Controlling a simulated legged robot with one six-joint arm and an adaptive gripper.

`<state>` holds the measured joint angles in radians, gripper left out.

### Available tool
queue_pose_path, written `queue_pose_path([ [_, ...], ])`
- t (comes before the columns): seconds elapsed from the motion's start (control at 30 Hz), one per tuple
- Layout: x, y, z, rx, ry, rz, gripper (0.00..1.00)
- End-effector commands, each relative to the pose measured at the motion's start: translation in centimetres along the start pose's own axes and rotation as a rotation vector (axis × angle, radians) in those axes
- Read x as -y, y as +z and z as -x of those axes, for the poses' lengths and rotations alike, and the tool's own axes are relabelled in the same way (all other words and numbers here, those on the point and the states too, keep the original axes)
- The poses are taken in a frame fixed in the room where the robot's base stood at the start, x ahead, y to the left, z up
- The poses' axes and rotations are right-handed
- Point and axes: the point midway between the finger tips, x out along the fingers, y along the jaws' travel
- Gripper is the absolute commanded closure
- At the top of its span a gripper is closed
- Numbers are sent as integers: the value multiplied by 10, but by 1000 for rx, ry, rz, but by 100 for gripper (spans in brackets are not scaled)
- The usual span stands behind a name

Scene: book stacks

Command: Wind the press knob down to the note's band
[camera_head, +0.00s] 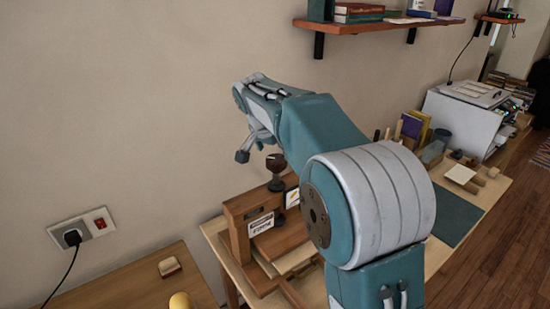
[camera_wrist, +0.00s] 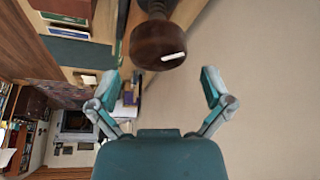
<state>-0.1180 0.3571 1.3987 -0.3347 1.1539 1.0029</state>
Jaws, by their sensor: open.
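The wooden press (camera_head: 240,225) stands on the workbench near the wall. Its dark, round knob (camera_head: 276,163) sits on top on a short stem. In the wrist view the brown knob (camera_wrist: 157,40) is close, with a white mark on its face, just beyond the fingertips. My gripper (camera_wrist: 159,80) is open and empty, its two fingers spread wider than the knob. In the head view my gripper (camera_head: 250,140) is above and a little left of the knob, apart from it. Small labels (camera_head: 262,223) show on the press's front; their writing is too small to read.
A wall outlet with a plug and red switch (camera_head: 99,222) is at the left. A lower table (camera_head: 130,285) holds a small block and a yellow ball. A shelf (camera_head: 370,27) hangs above. Books, jars and a dark green mat (camera_head: 455,217) lie right of my arm.

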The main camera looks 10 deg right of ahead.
Motion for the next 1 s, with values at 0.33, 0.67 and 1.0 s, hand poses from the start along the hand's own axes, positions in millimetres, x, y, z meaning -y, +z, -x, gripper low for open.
queue_pose_path([
  [0.33, 3, 1, 71, -3, -4, 1, 0],
  [0.67, 3, 1, 90, -1, -1, 1, 0],
  [1.0, 2, 1, 90, -2, -1, 1, 0],
])
